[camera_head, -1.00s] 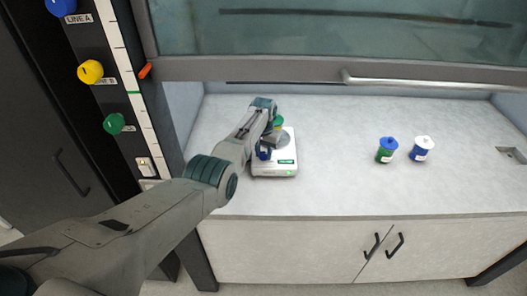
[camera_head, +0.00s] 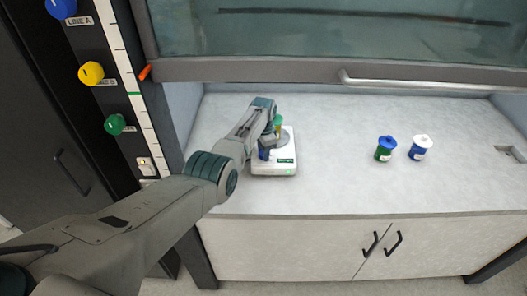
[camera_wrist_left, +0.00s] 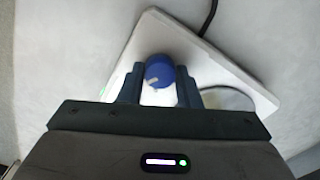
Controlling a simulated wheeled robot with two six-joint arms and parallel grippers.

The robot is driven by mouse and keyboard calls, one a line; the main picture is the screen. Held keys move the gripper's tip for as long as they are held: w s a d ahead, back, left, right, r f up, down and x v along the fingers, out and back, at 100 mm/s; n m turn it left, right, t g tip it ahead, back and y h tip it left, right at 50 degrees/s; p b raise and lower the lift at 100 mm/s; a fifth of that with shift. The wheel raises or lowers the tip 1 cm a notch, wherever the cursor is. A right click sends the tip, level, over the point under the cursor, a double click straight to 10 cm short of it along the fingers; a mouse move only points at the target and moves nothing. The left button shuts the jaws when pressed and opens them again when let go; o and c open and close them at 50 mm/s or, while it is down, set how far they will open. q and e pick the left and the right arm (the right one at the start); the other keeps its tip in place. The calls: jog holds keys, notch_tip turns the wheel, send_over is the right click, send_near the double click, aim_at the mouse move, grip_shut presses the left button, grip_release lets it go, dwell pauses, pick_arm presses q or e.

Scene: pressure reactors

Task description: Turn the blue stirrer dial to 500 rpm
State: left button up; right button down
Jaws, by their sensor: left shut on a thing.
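The blue stirrer dial (camera_wrist_left: 159,71) sits on the white stirrer plate, between the fingers of my left gripper (camera_wrist_left: 161,86) in the left wrist view. The fingers are shut on the dial, one on each side, and its pale pointer mark shows on its top. In the head view the left gripper (camera_head: 266,151) reaches down over the front left of the white stirrer (camera_head: 284,168), and the arm hides much of it. The stirrer has a green display (camera_head: 286,161) whose reading is too small to make out. The right gripper is not in view.
A green jar with blue lid (camera_head: 385,149) and a blue jar with white lid (camera_head: 420,148) stand to the right. The raised hood sash (camera_head: 300,68) hangs above. A valve panel (camera_head: 115,60) stands left. The counter's middle is clear.

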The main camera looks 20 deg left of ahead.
pick_arm(q)
jog(key=shift+w+r, duration=0.1)
jog(key=shift+r, duration=0.05)
dwell(0.3)
jog(key=o, duration=1)
jog(key=shift+c, duration=0.2)
notch_tip(320, 180, up, 11)
jog(key=b, duration=0.2)
jog(key=shift+f, duration=0.25)
